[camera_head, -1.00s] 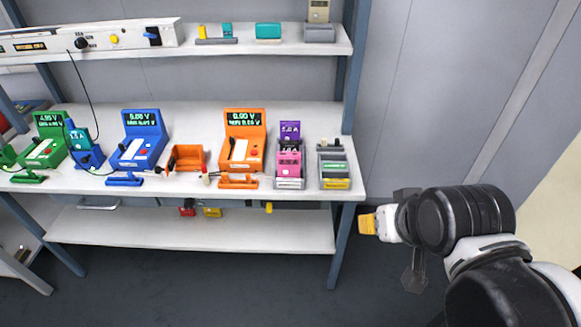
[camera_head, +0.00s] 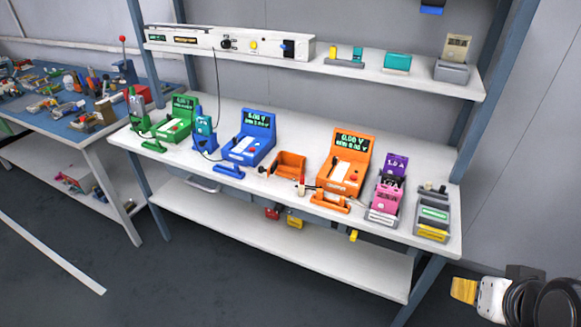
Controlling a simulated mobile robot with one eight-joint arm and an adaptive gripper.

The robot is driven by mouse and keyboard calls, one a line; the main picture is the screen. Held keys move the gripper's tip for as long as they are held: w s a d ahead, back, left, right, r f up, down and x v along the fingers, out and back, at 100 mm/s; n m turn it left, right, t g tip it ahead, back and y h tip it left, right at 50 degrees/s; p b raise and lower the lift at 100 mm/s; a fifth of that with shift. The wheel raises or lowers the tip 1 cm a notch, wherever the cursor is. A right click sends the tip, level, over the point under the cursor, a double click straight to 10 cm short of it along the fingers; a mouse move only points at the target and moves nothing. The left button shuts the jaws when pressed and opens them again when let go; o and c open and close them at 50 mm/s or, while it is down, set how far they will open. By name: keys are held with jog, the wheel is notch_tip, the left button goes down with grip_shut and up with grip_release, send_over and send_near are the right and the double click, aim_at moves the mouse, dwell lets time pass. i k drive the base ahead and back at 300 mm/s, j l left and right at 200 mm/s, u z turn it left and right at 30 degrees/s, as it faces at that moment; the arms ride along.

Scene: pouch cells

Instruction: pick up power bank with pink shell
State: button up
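A pink power bank (camera_head: 385,203) stands in a grey holder (camera_head: 378,219) near the right end of the white workbench (camera_head: 310,232). A grey or black unit and a purple one (camera_head: 395,167) stand close behind it. My gripper (camera_head: 464,290) is at the lower right, off the bench's right end and below its top. It is well apart from the pink power bank. Its yellow tip shows, but I cannot tell whether the fingers are open or shut.
A grey holder with a yellow front (camera_head: 432,230) stands right of the pink one. Orange (camera_head: 345,165), blue (camera_head: 249,140) and green (camera_head: 174,121) testers stand to the left. A shelf (camera_head: 420,82) hangs above. A cluttered blue-topped table (camera_head: 60,120) is at the far left.

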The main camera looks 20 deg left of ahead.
aim_at(390, 196)
jog(key=i+j+z, duration=0.15)
jog(key=j+z, duration=0.25)
jog(key=i+j+z, duration=0.15)
jog(key=j+z, duration=0.65)
jog(key=i+l, duration=0.05)
